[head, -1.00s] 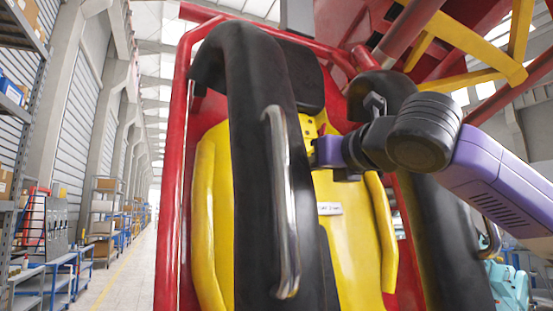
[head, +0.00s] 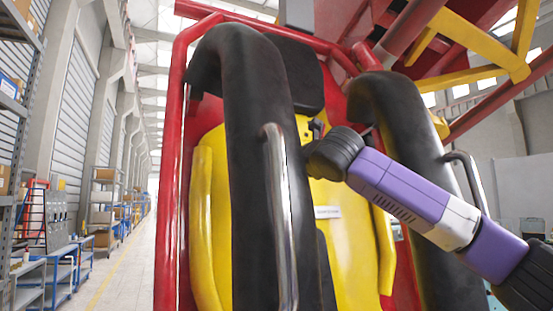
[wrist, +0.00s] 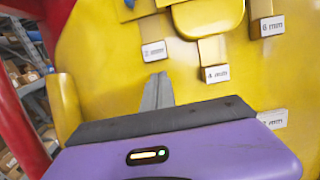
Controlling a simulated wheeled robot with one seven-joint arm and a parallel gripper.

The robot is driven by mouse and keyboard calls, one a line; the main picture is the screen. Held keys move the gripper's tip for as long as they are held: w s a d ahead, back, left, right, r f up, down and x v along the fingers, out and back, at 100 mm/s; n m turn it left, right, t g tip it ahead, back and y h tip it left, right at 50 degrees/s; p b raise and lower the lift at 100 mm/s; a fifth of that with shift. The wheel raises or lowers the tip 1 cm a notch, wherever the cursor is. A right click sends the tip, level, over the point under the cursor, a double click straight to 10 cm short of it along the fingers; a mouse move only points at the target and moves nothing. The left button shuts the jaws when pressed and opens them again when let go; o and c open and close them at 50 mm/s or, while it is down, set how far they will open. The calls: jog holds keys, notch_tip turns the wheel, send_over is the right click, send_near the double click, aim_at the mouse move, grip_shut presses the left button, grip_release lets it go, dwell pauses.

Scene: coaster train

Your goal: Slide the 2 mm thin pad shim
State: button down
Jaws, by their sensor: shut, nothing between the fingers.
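The thin 2 mm pad shim (wrist: 154,51) shows in the wrist view as a yellow tab with a white "2 mm" label, on the yellow seat back (wrist: 105,60). My gripper (wrist: 158,92), purple with grey fingers, is shut and empty; its fingertips appear just below the 2 mm label in the picture. I cannot tell whether they touch the seat. In the head view, the gripper is hidden behind the black shoulder restraint and the 2 mm label cannot be made out.
A 4 mm tab (wrist: 215,73) and a 6 mm tab (wrist: 267,27) sit to the right. Another label (wrist: 273,119) is lower right. In the head view, black padded restraints (head: 245,130) with a metal handle (head: 280,210) flank the seat, with red frame tubes (head: 172,150) outside.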

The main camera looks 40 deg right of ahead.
jog(key=shift+w+d+r, duration=0.1)
jog(key=shift+w+r, duration=0.1)
jog(key=shift+r, duration=0.35)
